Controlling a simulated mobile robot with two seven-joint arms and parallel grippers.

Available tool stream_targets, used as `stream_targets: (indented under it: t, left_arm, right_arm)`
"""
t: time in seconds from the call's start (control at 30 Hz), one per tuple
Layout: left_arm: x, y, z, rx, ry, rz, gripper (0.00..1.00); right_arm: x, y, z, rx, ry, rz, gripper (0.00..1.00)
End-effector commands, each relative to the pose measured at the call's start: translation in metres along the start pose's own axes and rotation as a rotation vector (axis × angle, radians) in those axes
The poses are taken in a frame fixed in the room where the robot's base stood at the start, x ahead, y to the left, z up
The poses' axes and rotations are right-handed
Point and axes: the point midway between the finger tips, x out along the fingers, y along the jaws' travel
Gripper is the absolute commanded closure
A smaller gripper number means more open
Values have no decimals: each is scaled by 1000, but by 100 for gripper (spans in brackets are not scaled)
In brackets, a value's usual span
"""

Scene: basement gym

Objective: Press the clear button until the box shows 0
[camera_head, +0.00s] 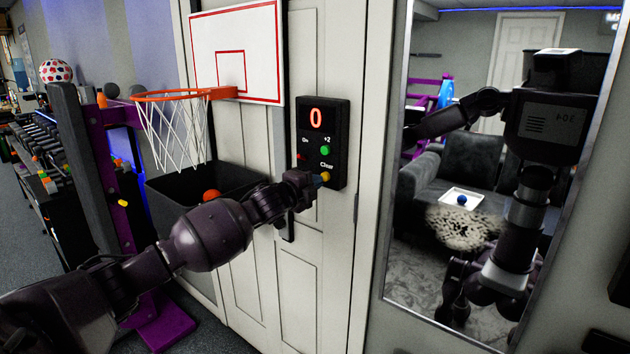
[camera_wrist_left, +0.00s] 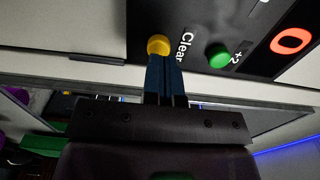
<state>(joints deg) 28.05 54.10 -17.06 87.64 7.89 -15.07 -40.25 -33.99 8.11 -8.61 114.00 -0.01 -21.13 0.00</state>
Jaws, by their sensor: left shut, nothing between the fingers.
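The black score box (camera_head: 337,118) hangs on the white door and its display reads a red 0 (camera_head: 316,118). The yellow clear button (camera_head: 325,177) sits low on the box, below the green +2 button (camera_head: 325,151); a red button (camera_head: 302,156) is at the left. My left gripper (camera_head: 317,180) is shut and empty, its tips at the clear button. In the left wrist view the blue fingertips (camera_wrist_left: 166,75) meet the yellow button (camera_wrist_left: 159,45); I cannot tell whether it is pushed in. The green button (camera_wrist_left: 218,55) is beside it. My right gripper is not seen directly.
A basketball hoop (camera_head: 185,95) with a net and backboard (camera_head: 238,50) is left of the box. A black bin (camera_head: 165,200) with an orange ball (camera_head: 211,196) stands below. A tall mirror (camera_head: 385,285) is at the right, reflecting me and a sofa.

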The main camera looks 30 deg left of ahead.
Motion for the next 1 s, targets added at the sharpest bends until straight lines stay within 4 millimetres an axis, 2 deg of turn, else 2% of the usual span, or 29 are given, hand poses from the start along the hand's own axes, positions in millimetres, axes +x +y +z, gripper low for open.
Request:
stream_targets:
  t: [0.07,0.27,0.6,0.8,1.0]
  left_arm:
    - [-6,0,1,2,0,1,100]
    - [-39,3,1,1,0,5,100]
    - [-86,3,1,0,0,5,100]
    - [-99,2,1,1,1,4,100]
    - [-102,2,1,1,1,4,100]
  right_arm:
    - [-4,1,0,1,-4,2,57]
    - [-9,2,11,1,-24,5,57]
    - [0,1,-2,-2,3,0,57]
    - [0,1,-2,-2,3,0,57]
    - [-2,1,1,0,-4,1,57]
